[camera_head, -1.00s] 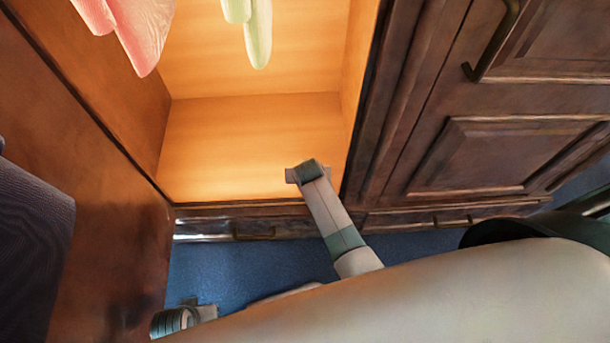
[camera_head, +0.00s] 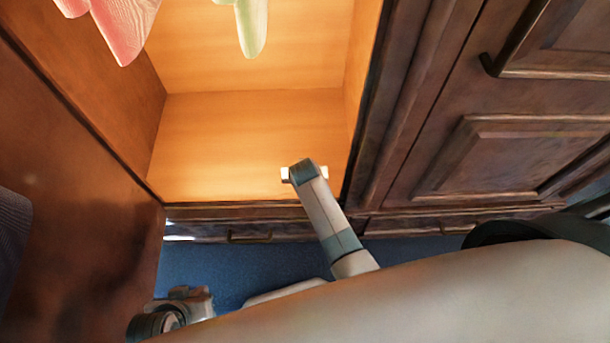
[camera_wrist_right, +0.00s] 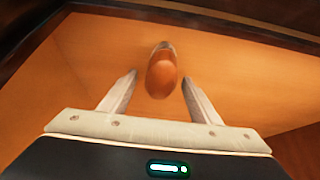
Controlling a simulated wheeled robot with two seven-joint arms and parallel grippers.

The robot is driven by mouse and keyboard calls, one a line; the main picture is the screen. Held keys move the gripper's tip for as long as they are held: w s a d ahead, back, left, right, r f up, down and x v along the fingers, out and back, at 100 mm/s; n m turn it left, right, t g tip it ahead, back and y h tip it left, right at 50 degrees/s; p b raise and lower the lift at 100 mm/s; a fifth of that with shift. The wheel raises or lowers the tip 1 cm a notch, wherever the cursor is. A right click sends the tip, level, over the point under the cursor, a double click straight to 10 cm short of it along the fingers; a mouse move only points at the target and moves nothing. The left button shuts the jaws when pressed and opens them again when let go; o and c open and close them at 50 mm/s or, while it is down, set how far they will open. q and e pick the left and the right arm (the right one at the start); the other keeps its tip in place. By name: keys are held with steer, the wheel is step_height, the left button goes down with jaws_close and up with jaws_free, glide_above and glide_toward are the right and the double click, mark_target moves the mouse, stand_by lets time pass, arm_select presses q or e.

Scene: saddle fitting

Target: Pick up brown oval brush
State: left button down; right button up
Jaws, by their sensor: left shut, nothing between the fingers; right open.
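The brown oval brush (camera_wrist_right: 162,76) shows in the right wrist view on the light wooden cabinet floor, with a grey part at its far end. My right gripper (camera_wrist_right: 160,80) is open, with a finger on each side of the brush in the picture; a gap shows on both sides. In the head view my right gripper (camera_head: 304,173) is over the cabinet floor; its fingers and the brush are hidden there. My left gripper (camera_head: 185,298) is low at the left, outside the cabinet above the blue floor, partly hidden by my own body. It holds nothing.
The open cabinet floor (camera_head: 220,150) is otherwise bare. Pink clothing (camera_head: 125,25) and pale green clothing (camera_head: 252,25) hang above it. A dark wooden door (camera_head: 75,180) stands at left; closed panelled doors (camera_head: 525,165) are at right. A drawer front lies below the opening.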

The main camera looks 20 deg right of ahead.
arm_select(q)
steer(key=shift+w+d, duration=0.1)
steer(key=shift+d, duration=0.1)
arm_select(e)
steer(key=shift+c, duration=0.3)
steer(key=c, duration=1.1)
arm_select(q)
steer(key=shift+a+r, duration=0.1)
arm_select(e)
steer(key=shift+r, duration=0.1)
